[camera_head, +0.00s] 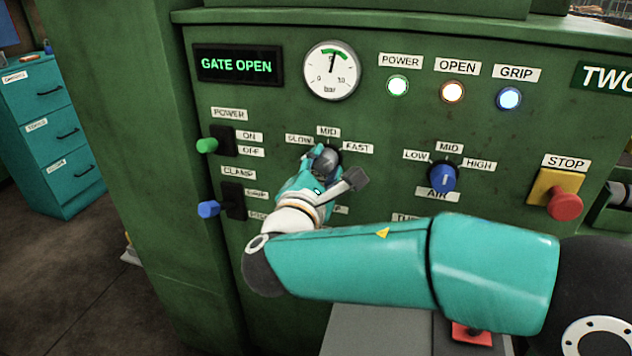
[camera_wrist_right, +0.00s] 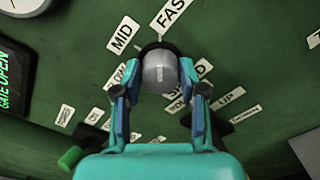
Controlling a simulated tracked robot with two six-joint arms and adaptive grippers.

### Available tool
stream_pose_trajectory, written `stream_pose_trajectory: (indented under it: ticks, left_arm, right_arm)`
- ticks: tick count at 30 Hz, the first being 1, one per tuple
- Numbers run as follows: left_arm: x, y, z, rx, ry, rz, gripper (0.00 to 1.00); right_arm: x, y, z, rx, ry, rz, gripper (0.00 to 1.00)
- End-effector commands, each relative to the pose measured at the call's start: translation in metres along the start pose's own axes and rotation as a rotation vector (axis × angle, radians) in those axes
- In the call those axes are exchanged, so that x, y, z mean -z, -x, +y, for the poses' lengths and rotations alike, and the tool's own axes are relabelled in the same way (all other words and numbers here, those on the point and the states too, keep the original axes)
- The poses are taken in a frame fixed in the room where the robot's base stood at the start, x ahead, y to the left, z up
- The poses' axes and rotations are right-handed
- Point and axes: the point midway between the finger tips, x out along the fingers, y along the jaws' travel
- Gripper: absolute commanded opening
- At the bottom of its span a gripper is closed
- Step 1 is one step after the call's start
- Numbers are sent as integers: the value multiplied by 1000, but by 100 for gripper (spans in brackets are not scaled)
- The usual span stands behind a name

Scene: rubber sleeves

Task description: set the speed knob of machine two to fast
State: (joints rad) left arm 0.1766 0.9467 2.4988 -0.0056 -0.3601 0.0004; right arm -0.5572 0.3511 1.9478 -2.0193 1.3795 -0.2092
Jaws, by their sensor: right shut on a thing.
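The grey speed knob (camera_head: 328,158) is on the green front of machine two, below the labels SLOW (camera_head: 299,139), MID (camera_head: 328,131) and FAST (camera_head: 357,148). My right gripper (camera_head: 318,170) is on it and hides part of it in the head view. In the right wrist view the knob (camera_wrist_right: 160,72) sits between the two fingers of my gripper (camera_wrist_right: 160,82), which is shut on it. MID (camera_wrist_right: 123,35) and FAST (camera_wrist_right: 172,12) show beyond the knob. I cannot tell for sure which label its mark points to. My left gripper is out of view.
A blue air knob (camera_head: 443,178) and a red stop button (camera_head: 565,205) are to the right. Green (camera_head: 207,145) and blue (camera_head: 208,209) levers stick out at the left. The display (camera_head: 237,66) reads GATE OPEN. My right forearm covers the lower panel.

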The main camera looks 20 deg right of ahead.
Motion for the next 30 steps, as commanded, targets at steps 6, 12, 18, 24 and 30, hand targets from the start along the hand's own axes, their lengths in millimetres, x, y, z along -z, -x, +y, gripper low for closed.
stream_pose_trajectory:
  ticks: [6, 12, 18, 24, 30]
  left_arm:
    - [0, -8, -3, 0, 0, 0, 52]
    - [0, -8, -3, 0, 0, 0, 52]
    - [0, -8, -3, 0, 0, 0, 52]
    - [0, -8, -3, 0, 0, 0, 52]
    - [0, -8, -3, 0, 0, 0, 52]
  right_arm:
    - [-3, -2, 2, -4, -49, -7, 7]
    - [-4, -2, 3, -4, -55, -7, 7]
    - [-3, -2, 3, -4, -54, -7, 7]
    - [-2, -1, 2, -3, -52, -4, 66]
    - [-1, 0, 1, -2, -50, -2, 66]
